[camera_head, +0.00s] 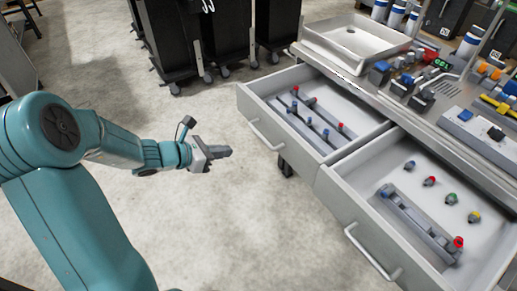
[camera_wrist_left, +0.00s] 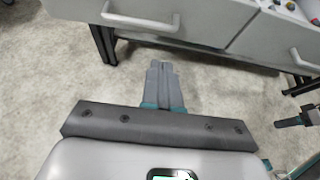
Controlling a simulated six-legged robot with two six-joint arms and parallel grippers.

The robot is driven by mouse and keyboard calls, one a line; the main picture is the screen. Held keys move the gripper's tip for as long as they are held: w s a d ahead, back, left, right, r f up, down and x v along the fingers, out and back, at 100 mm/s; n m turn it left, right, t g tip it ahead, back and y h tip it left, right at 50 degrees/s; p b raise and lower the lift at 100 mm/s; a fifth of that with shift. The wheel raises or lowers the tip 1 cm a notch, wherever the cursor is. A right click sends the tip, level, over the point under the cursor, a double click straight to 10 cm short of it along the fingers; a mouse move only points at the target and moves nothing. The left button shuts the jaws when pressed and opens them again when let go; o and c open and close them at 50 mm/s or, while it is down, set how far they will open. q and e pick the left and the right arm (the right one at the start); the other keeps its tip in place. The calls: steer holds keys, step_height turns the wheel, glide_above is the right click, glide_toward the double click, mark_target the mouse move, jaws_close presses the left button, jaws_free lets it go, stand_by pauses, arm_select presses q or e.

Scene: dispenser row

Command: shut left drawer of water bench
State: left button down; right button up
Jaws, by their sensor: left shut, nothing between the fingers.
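The left drawer (camera_head: 246,104) of the water bench (camera_head: 352,72) stands pulled out, with rods and small red and blue knobs inside. Its bar handle (camera_head: 266,136) is on the light grey front and also shows in the left wrist view (camera_wrist_left: 140,22). My left gripper (camera_head: 220,152) is shut and empty, left of the handle and apart from it in the head view. In the left wrist view its closed fingers (camera_wrist_left: 163,68) point toward the drawer front. A dark and teal part at that view's right edge looks like my right gripper (camera_wrist_left: 292,122); its jaws are unclear.
The right drawer (camera_head: 335,205) is also open, holding small coloured knobs and a rail; its handle (camera_head: 372,254) sticks out. A metal sink tray (camera_head: 345,52) and several fittings sit on the bench top. Black wheeled cabinets (camera_head: 170,40) stand behind. The floor (camera_head: 190,220) before the drawers is clear.

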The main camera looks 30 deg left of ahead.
arm_select(q)
steer(key=x, duration=1.2)
steer(key=shift+w+d+r, duration=0.3)
steer(key=shift+d, duration=0.1)
arm_select(e)
steer(key=shift+w+a+f, duration=0.1)
steer(key=shift+a+f, duration=0.05)
steer(key=shift+f, duration=0.2)
